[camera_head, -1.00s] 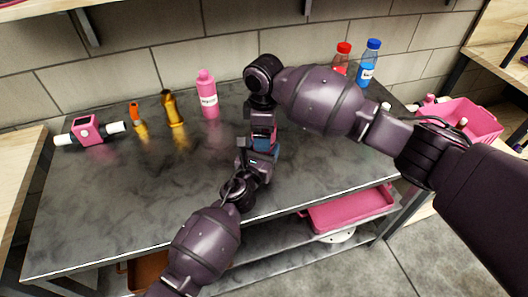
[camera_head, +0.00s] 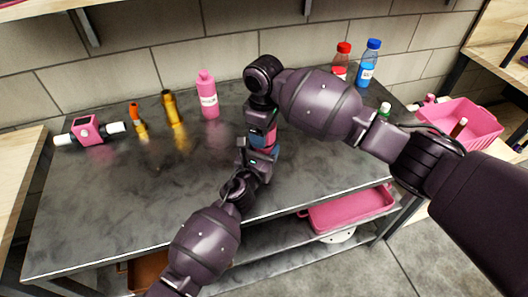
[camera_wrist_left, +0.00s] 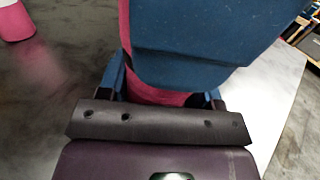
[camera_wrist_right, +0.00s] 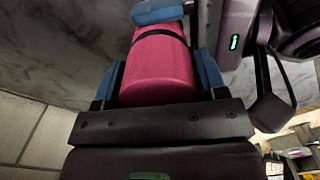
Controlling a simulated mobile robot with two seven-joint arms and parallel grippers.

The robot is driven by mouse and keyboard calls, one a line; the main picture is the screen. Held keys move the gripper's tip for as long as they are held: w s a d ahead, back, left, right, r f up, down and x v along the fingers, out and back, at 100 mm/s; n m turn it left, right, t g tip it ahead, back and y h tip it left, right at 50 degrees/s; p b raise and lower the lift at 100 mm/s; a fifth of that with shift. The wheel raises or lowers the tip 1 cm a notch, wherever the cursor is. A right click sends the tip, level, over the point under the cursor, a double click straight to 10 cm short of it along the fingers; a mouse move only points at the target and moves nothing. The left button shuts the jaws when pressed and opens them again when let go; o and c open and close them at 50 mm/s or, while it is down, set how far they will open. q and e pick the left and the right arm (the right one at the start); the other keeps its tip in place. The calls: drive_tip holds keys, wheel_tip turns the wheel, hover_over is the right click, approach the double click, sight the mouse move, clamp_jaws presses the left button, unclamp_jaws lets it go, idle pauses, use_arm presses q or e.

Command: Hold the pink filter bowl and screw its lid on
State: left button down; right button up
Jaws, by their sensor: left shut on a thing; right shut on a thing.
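My two grippers meet over the middle of the table, one above the other. My right gripper (camera_head: 263,122) comes down from above; in the right wrist view (camera_wrist_right: 160,85) its blue pads are shut on a smooth pink cylinder, seemingly the lid (camera_wrist_right: 158,75). A thin dark ring crosses the pink beyond it. My left gripper (camera_head: 262,148) is below, shut on the pink filter bowl (camera_wrist_left: 150,95), mostly hidden by blue pads in the left wrist view. Lid and bowl look in line and close together. I cannot tell how far the thread is engaged.
A pink bottle (camera_head: 207,98), an amber bottle (camera_head: 172,108), a small orange-capped bottle (camera_head: 138,122) and a pink filter housing with white ends (camera_head: 90,130) stand left. Red-capped (camera_head: 341,62) and blue-capped (camera_head: 369,66) bottles stand back right. A pink crate (camera_head: 478,118) is at right.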

drive_tip(key=shift+m, duration=0.7)
drive_tip(key=o, duration=1.1)
drive_tip(key=shift+r, duration=0.1)
wheel_tip(320, 180, up, 12)
drive_tip(key=shift+f, duration=0.1)
use_arm(q)
drive_tip(key=shift+c, duration=1)
unclamp_jaws()
